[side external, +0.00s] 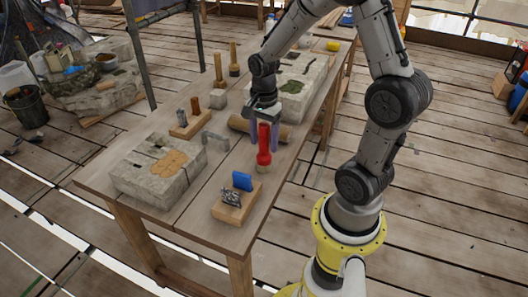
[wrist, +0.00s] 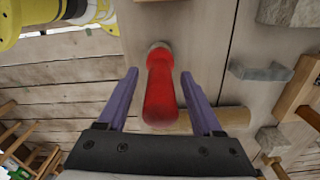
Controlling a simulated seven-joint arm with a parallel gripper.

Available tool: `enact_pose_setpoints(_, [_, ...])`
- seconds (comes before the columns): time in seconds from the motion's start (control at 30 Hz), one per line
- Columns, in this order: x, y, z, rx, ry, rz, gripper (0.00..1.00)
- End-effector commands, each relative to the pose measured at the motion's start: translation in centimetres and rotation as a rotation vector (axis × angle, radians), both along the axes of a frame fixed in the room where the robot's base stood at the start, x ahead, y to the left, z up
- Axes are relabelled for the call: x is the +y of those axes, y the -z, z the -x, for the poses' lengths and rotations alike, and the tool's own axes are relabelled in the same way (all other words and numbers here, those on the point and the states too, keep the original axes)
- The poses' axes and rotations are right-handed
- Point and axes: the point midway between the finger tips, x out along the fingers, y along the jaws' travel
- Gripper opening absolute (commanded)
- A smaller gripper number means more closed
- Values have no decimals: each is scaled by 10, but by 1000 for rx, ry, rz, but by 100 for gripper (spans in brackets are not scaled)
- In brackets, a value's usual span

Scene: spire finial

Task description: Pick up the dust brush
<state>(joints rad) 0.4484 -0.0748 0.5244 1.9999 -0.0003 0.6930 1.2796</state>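My gripper (side external: 264,142) points down over the table with its two purple fingers spread. A red-handled tool (side external: 264,148) stands upright between them. In the wrist view my gripper (wrist: 159,78) shows a gap on each side of the red tool (wrist: 160,95), so it is not squeezed. I cannot tell for sure whether this tool is the dust brush. Two wooden-handled tools stand farther back: one has a dark lower end (side external: 234,70), the other is lighter (side external: 219,84). Their bristles are too small to make out.
A wooden cylinder (side external: 240,124) lies just behind the red tool. A grey bracket (side external: 215,139) and carved stone block (side external: 135,177) are to the left. A wood block with a blue piece (side external: 242,181) is in front. Another stone slab (side external: 318,75) lies behind.

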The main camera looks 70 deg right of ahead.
Motion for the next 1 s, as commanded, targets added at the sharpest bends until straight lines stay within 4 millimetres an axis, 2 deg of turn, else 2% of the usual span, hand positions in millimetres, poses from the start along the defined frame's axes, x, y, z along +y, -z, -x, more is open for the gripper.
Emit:
enact_pose_setpoints(0.03, [0, 0, 0, 0, 0, 0, 56])
enact_pose_setpoints(0.3, [0, 0, 0, -1, 0, 0, 7])
enact_pose_setpoints(0.37, [0, -1, 0, -1, 0, 0, 0])
enact_pose_setpoints(0.77, [0, -2, -1, -2, 0, 1, 0])
enact_pose_setpoints(1.0, [-1, -17, -1, -5, 0, 2, 0])
